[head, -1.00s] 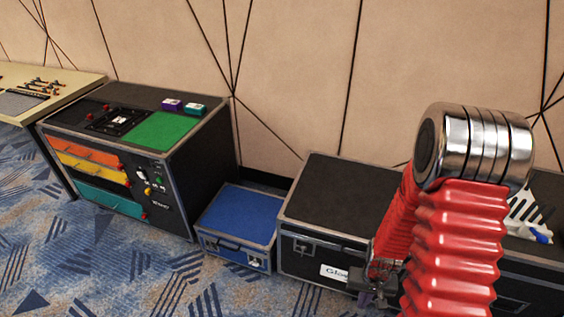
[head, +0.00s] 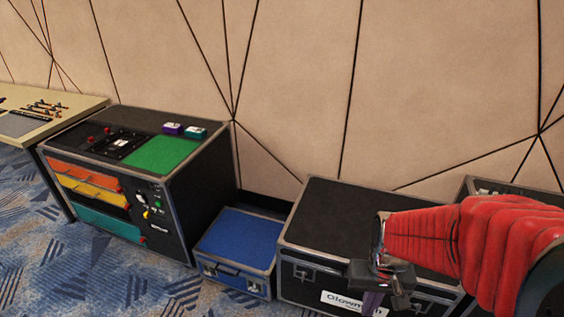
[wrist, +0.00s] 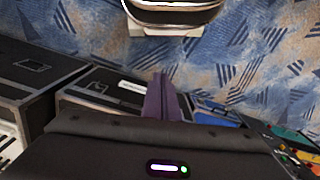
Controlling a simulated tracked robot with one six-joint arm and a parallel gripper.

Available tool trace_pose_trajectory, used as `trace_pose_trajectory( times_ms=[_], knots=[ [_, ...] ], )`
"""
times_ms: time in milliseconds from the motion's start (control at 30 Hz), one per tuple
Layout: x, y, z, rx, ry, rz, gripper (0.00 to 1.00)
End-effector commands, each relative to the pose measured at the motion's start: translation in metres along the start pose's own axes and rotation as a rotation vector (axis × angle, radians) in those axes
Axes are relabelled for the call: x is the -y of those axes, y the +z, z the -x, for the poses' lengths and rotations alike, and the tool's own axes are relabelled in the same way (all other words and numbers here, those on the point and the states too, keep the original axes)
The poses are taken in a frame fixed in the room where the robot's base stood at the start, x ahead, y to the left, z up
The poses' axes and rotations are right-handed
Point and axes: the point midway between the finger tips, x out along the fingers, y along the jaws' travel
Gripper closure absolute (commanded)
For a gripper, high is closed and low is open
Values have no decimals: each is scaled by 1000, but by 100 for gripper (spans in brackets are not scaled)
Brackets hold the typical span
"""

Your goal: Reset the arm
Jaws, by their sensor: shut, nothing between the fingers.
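My gripper (head: 372,303) is at the lower right of the head view, in front of the black case labelled "Glow…" (head: 340,222). My red-sleeved arm reaches in from the right edge. In the wrist view the purple fingers of my gripper (wrist: 159,82) lie together with nothing between them. Part of the black case's front is hidden behind my gripper and arm.
A blue case (head: 240,238) stands left of the black case. Further left is a cabinet (head: 185,225) with coloured drawers and a green top panel, then a beige table (head: 75,105). Another dark case is partly visible at right. Patterned carpet in front is clear.

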Motion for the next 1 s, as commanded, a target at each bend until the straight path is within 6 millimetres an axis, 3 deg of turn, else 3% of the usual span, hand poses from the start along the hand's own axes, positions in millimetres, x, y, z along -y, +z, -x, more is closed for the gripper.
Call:
trace_pose_trajectory(
  times_ms=[467, 1000],
  knots=[
    [16, 26, 85, -145, -3, 55, 100],
    [33, 41, 173, -454, -25, 118, 100]
  ],
)
